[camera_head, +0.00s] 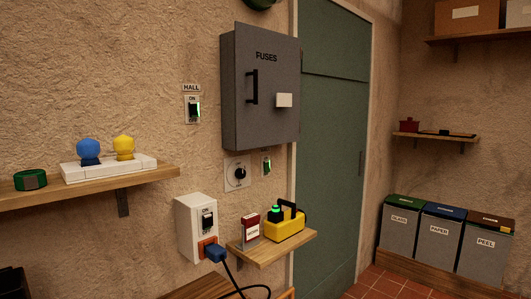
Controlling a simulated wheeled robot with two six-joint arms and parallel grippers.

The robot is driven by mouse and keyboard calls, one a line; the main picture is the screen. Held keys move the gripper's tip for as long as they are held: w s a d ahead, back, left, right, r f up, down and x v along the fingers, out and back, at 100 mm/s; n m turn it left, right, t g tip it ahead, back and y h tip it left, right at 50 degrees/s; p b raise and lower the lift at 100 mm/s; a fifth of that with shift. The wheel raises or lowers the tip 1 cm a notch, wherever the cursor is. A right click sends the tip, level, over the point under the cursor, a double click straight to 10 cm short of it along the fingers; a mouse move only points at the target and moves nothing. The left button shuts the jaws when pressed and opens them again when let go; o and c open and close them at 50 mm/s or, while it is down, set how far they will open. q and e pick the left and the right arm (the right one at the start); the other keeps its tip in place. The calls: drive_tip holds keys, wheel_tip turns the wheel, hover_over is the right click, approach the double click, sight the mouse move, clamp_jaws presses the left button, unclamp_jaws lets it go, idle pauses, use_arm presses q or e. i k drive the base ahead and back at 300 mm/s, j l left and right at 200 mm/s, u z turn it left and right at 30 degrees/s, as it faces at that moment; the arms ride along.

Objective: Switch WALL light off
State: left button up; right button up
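A wall switch (193,111) sits on the rough plaster wall, left of the grey fuse box. The label above it (191,87) appears to read HALL; I see no label that clearly reads WALL. Its plate is marked ON at the top and OFF at the bottom. The dark rocker has a green lit edge; its exact tilt is too small to tell. A second small switch (266,165) with a green glow is below the fuse box, partly hidden, with no readable label. Neither of my grippers is in view.
The fuse box (245,90) juts from the wall. Below are a dial (237,174), a white socket box (190,228) with a blue plug (214,252), and a shelf (290,245) holding a yellow device (285,231). A left shelf (150,176) carries blue and yellow knobs.

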sight(267, 164)
drive_tip(key=i+l+u, duration=0.1)
drive_tip(key=u, duration=0.3)
drive_tip(key=l+u, duration=0.15)
drive_tip(key=u, duration=0.3)
drive_tip(key=i+l+u, duration=0.1)
drive_tip(key=u, duration=0.3)
drive_tip(key=i+l+u, duration=0.1)
drive_tip(key=l+u, duration=0.25)
drive_tip(key=l, duration=1.1)
drive_tip(key=l+u, duration=0.35)
drive_tip(key=l, duration=1.1)
drive_tip(key=k, duration=0.05)
